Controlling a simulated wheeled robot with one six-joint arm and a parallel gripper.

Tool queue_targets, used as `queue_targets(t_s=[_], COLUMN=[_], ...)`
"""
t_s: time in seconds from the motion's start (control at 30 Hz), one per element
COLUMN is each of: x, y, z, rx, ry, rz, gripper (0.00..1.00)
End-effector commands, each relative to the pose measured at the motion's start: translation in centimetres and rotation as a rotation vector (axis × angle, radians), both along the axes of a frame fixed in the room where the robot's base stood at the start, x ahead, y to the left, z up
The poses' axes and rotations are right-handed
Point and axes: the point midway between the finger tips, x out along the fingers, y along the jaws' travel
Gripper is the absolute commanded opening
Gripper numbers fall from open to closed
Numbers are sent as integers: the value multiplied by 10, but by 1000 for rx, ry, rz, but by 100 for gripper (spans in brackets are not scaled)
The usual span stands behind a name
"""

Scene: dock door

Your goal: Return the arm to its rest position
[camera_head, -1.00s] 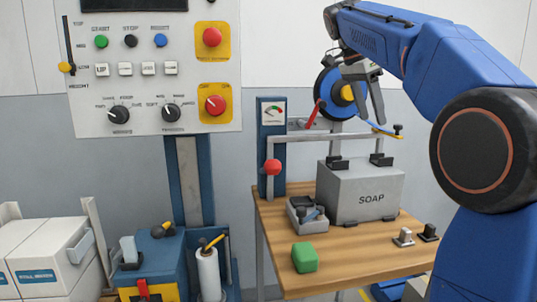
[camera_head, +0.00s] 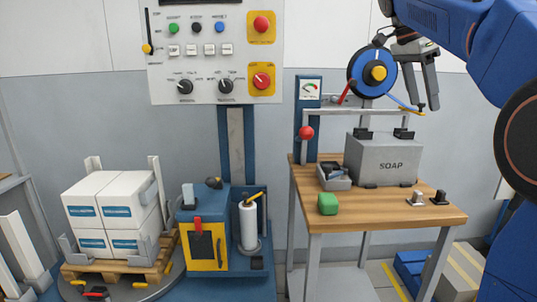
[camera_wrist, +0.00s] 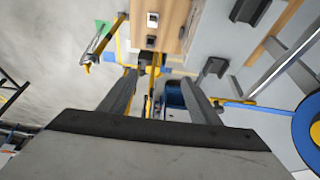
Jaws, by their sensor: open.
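My blue arm (camera_head: 445,25) comes in from the upper right of the head view. My gripper (camera_head: 430,108) hangs from it with its two grey fingers pointing down, apart and empty.
The wooden table (camera_head: 385,212) holds a grey SOAP box (camera_head: 385,160), a green block (camera_head: 327,204) and a small grey tray (camera_head: 337,183). A control panel (camera_head: 212,50) stands left of it. White boxes (camera_head: 110,212) sit on a pallet (camera_head: 120,262) at lower left.

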Motion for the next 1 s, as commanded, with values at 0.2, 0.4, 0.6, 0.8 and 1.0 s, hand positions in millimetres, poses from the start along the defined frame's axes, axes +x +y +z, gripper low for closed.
queue_targets(t_s=[0.2, 0.4, 0.6, 0.8, 1.0], x=[-9, -22, -41, -74, -120], y=[3, 7, 14, 26, 44], z=[-7, -18, -35, -68, -122], rx=[8, 17, 32, 50, 67], ry=[8, 17, 29, 43, 52], rz=[61, 142, 264, 456, 710], gripper=[57, 57, 57, 57, 57])
